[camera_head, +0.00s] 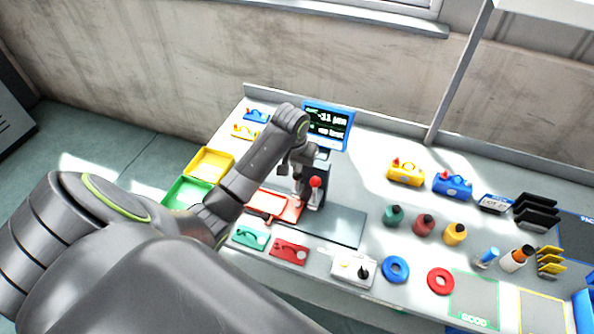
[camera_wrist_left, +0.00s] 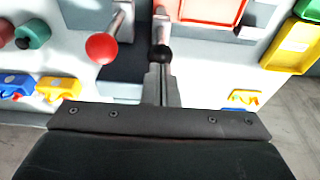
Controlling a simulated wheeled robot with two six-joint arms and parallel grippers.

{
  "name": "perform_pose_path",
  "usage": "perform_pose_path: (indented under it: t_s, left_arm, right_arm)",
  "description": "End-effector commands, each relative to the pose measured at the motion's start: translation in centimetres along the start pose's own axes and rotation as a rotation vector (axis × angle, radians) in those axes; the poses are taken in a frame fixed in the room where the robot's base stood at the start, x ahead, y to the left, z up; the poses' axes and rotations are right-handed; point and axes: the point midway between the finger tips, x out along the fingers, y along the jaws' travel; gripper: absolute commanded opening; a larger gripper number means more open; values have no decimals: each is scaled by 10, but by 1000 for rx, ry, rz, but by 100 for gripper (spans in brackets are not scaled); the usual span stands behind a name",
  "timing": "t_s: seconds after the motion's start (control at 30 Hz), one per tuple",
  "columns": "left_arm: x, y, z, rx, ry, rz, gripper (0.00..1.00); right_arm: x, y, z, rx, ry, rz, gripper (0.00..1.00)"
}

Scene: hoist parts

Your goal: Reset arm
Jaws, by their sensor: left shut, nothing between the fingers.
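My left arm reaches in from the left over the bench. My left gripper (camera_head: 297,186) points down beside the small press stand with the red ball knob (camera_head: 315,182). In the left wrist view the fingers (camera_wrist_left: 161,84) are shut with nothing between them. The red knob (camera_wrist_left: 102,48) is to their left there, apart from them. A black ball knob (camera_wrist_left: 164,53) lies just beyond the fingertips; I cannot tell whether they touch. My right gripper is not in view.
A screen (camera_head: 329,125) stands behind the press. A red tray (camera_head: 284,208), yellow tray (camera_head: 210,162) and green tray (camera_head: 187,193) lie left. Bottles, rings (camera_head: 396,269) and blocks (camera_head: 405,171) fill the right side. Bare bench (camera_head: 360,210) shows right of the press.

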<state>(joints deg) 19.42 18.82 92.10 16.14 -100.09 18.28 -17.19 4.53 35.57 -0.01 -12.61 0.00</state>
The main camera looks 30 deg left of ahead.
Motion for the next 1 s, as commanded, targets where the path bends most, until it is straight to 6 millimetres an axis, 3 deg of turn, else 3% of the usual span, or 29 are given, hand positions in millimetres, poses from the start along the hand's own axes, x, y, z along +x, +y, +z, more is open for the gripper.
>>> perform_pose_path:
  t_s: [0.17, 0.67, 0.83, 1.0]
  left_arm:
    - [-12, 0, -3, 0, 3, 0, 0]
    - [-12, 0, -2, 2, 3, 0, 0]
    - [-2, -2, 26, 28, 9, -2, 0]
    - [9, -8, 88, 82, 31, -8, 0]
  right_arm:
    - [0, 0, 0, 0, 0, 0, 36]
    - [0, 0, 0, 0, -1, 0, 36]
    - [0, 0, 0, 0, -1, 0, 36]
    - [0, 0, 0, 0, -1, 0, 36]
